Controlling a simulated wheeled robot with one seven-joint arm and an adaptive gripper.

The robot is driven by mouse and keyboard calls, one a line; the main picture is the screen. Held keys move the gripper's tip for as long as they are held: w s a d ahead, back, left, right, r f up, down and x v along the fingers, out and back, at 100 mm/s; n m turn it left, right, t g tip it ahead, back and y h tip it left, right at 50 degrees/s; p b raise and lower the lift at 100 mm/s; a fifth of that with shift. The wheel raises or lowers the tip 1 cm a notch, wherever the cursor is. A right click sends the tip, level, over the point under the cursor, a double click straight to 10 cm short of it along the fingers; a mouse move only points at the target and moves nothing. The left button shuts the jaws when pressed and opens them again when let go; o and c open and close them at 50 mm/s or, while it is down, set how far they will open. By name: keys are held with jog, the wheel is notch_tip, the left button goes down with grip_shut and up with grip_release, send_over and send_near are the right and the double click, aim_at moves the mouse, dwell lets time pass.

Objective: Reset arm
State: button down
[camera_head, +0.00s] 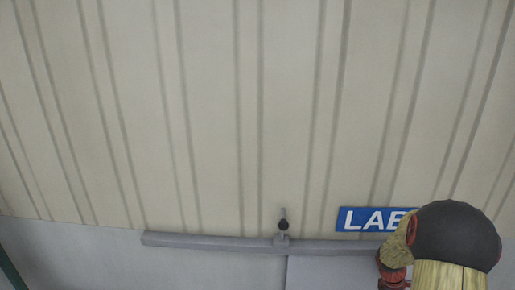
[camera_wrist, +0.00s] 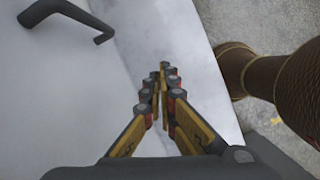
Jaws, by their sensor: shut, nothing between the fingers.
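My gripper (camera_wrist: 161,74) shows in the wrist view, with yellow and dark fingers and red parts at the joints. The fingers meet near the picture's middle and are shut with nothing between them. Below and behind them is a pale, smooth surface. The gripper's fingers cannot be made out in the head view. There, a rounded dark part with red and yellowish pieces fills the lower right corner and covers part of a sign; it looks like my arm.
The head view shows a beige ribbed wall (camera_head: 210,110), a blue sign (camera_head: 362,219) reading "LAB" and a grey bar (camera_head: 205,241). The wrist view shows a dark bent handle (camera_wrist: 70,15) upper left, a brown ribbed cylinder (camera_wrist: 295,85) right and grey floor (camera_wrist: 265,25) at upper right.

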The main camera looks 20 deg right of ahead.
jog(key=s+a+r+m+b, duration=0.1)
jog(key=a+r+m+b, duration=0.2)
jog(key=a, duration=0.4)
jog(key=s+a+r+m+t+y+b, duration=0.1)
jog(key=a+m+b, duration=0.2)
jog(key=a+m, duration=0.25)
jog(key=a+r+m+b, duration=0.2)
jog(key=a+m+b, duration=0.15)
jog(key=a, duration=0.45)
jog(key=s+a+f+n+t+y+b, duration=0.1)
jog(key=s+a+t+b, duration=0.1)
jog(key=a+b, duration=0.6)
jog(key=s+a+f+n+t+y+b, duration=0.1)
jog(key=s+a+f+t+b, duration=0.1)
jog(key=a+b, duration=0.7)
jog(key=s+a+t, duration=0.1)
jog(key=a+t, duration=0.1)
jog(key=a, duration=0.1)
jog(key=shift+a, duration=0.3)
